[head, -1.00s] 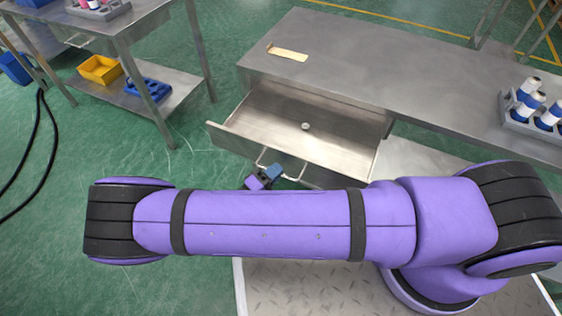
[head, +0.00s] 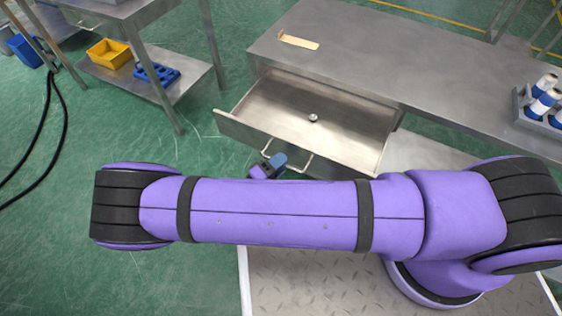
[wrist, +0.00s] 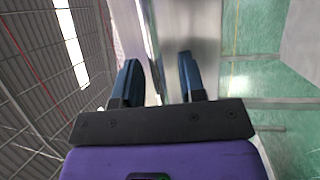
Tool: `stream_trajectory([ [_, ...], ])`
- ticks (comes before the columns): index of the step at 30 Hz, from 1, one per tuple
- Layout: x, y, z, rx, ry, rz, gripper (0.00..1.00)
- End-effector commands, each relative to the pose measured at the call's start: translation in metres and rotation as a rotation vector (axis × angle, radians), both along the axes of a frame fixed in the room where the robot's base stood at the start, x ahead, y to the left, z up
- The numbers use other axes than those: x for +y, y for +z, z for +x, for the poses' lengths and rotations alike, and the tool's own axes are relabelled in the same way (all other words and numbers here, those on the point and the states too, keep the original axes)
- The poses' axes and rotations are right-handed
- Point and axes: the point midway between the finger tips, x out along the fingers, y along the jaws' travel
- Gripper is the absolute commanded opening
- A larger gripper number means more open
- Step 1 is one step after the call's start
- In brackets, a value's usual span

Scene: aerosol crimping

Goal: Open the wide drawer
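The wide drawer (head: 352,123) under the metal table stands pulled out, its inside bare except for a small round metal piece (head: 313,118). Its front carries a bar handle (head: 303,164). My gripper (head: 272,163) is at the left part of this handle in the head view, low in front of the drawer and partly hidden by my arm. In the wrist view my gripper (wrist: 157,78) has its two dark blue fingers apart with a clear gap between them. A metal face lies beyond the fingers. I cannot tell whether they touch the handle.
The metal table (head: 390,75) holds a flat tan piece (head: 298,42) and a grey rack (head: 535,118) with blue-and-white cans. A shelf table at left holds a yellow bin (head: 109,54) and a blue rack (head: 156,73). Green floor is free left of the drawer.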

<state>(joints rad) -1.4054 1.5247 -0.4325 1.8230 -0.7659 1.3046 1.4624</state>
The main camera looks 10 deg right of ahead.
Motion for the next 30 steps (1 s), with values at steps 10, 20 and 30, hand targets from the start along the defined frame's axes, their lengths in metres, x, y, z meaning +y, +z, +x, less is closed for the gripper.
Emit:
stream_trajectory([
  [10,0.049,-0.01,-0.029,0.0,0.003,0.002,0.37],
  [20,0.085,-0.018,-0.051,0.0,0.002,0.002,0.37],
  [30,0.089,-0.018,-0.053,0.0,0.001,0.0,0.37],
])
